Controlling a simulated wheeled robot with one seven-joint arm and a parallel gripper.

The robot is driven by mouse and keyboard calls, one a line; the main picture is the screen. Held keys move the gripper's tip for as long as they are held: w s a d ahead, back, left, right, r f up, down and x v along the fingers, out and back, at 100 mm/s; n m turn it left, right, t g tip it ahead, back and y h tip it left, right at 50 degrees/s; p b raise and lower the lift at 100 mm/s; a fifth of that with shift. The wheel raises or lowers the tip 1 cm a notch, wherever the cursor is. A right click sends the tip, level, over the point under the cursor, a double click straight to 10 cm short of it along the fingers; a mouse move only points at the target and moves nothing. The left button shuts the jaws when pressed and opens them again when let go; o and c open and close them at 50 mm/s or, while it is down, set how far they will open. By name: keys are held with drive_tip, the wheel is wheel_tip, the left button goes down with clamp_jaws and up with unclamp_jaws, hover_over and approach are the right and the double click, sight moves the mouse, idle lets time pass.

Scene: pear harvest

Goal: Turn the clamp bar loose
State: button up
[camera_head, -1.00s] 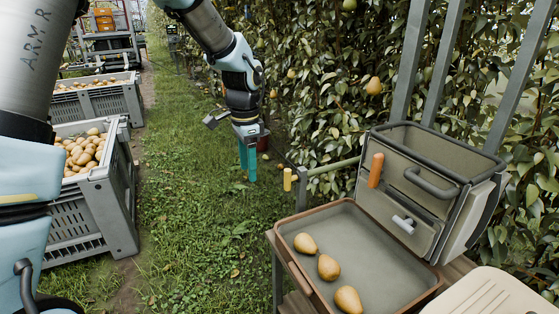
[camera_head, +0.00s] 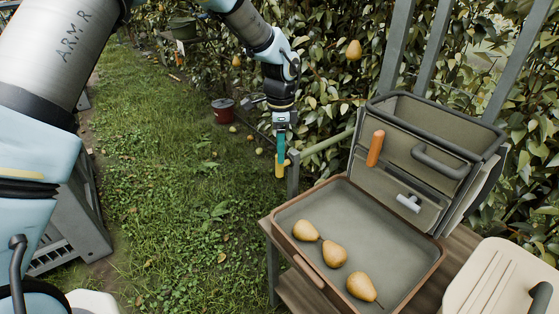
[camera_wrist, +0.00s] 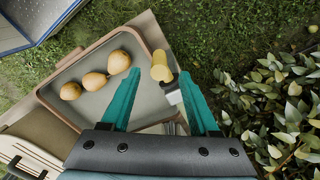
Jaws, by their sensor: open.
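In the wrist view the yellow bar (camera_wrist: 160,68) shows between my teal fingertips, above a pale fitting (camera_wrist: 172,92). My gripper (camera_head: 281,170) points down at the bar with its fingers apart. In the wrist view my gripper (camera_wrist: 159,75) is open around the bar's line. I cannot tell whether either finger touches it.
A brown-rimmed tray (camera_head: 400,292) holds three pears (camera_head: 334,254). Behind it stands an open case (camera_head: 425,150) with an orange handle (camera_head: 375,148) and a grey lever (camera_head: 408,203). Leafy hedge lies behind.

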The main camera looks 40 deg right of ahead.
sight(285, 164)
drive_tip(key=shift+f+p, duration=0.55)
drive_tip(key=shift+f, duration=2.25)
drive_tip(key=shift+c, duration=0.3)
drive_tip(key=shift+s, duration=0.15)
clamp_jaws()
